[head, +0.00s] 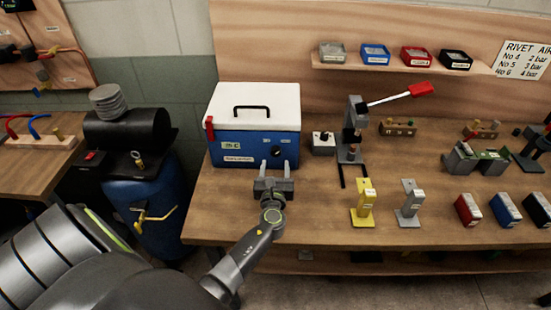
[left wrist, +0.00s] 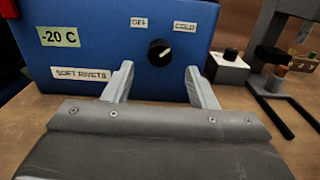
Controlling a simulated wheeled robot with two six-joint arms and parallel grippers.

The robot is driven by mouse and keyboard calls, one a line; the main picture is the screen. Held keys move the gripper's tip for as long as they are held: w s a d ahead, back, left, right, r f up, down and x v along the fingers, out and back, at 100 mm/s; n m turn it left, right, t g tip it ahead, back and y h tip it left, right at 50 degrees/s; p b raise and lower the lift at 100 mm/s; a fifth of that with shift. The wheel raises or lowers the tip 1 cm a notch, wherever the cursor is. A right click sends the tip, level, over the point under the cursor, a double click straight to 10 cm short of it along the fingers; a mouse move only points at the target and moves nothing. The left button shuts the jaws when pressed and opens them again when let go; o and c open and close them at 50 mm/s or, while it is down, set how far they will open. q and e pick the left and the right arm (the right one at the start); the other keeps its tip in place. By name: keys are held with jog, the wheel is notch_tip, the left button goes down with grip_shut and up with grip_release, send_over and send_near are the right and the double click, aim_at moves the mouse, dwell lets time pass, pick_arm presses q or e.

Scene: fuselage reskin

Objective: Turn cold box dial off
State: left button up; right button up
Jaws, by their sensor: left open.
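The cold box (head: 254,135) is blue with a white lid and a black handle, and stands at the left end of the workbench. Its black dial (left wrist: 159,52) is on the front face, between an OFF label (left wrist: 139,22) and a COLD label (left wrist: 185,26). A white mark on the dial points up and right, towards COLD. The dial also shows in the head view (head: 277,152). My left gripper (head: 278,166) is open and empty in front of the box, its fingers pointing at the front face. In the left wrist view the fingers (left wrist: 160,85) are either side of the dial, lower than it.
A small white block with a black knob (head: 323,141) and a lever press (head: 352,140) stand right of the box. Yellow (head: 363,203) and grey (head: 409,204) stands are near the front edge. A black compressor on a blue tank (head: 149,205) is left of the bench.

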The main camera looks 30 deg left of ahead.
aim_at(276, 155)
pick_arm(q)
jog(key=shift+b+x, duration=0.3)
jog(key=shift+x, duration=1.9)
jog(key=shift+c, duration=0.3)
jog(key=c, duration=0.9)
